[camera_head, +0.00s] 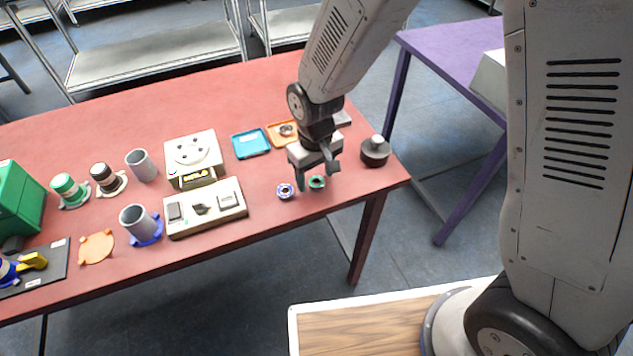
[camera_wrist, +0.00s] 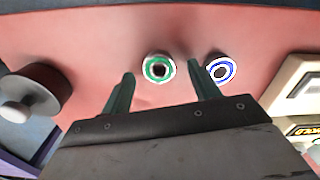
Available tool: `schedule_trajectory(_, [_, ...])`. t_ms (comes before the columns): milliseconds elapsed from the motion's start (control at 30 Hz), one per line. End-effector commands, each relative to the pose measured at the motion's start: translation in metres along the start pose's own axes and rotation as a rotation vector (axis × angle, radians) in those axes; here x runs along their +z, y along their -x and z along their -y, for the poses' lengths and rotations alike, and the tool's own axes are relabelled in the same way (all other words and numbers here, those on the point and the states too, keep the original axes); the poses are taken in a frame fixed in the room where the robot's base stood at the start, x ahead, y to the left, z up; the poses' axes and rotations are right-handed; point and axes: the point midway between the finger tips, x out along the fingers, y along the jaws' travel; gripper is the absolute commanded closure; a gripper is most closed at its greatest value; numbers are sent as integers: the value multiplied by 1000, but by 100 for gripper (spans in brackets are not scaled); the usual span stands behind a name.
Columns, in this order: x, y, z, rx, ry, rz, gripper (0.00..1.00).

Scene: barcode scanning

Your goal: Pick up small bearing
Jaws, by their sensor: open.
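Two small ring-shaped bearings lie on the red table near its front edge. The green-ringed bearing (camera_head: 317,182) is on the right in the head view, and the blue-ringed bearing (camera_head: 286,191) is just left of it. In the wrist view the green bearing (camera_wrist: 158,68) shows ahead of and between the fingers, and the blue bearing (camera_wrist: 221,69) lies to the right, beyond the right finger. My gripper (camera_head: 318,178) is open and empty, above the table by the green bearing. In the wrist view its two fingertips (camera_wrist: 161,68) stand apart. I cannot tell the exact height.
A dark round weight with a knob (camera_head: 375,151) stands right of my gripper. Left are a device with grey blocks (camera_head: 207,210), a scale (camera_head: 194,158), a blue tray (camera_head: 251,143) and an orange tray (camera_head: 275,136). The red table (camera_head: 90,135) has free room at the back left.

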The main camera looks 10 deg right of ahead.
Motion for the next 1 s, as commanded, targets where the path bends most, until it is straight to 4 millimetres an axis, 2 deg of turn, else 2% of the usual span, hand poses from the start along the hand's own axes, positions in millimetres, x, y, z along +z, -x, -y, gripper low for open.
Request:
schedule_trajectory(267, [0, -6, 0, 0, 0, 0, 39])
schedule_trajectory(300, [0, -6, 0, 0, 0, 0, 42])
schedule_trajectory(467, [0, -6, 0, 0, 0, 0, 86])
schedule_trajectory(500, [0, -6, 0, 0, 0, 0, 88])
schedule_trajectory(800, [0, -5, 0, 0, 0, -1, 88])
schedule_trajectory(1000, [0, 4, -1, 0, -1, -3, 88])
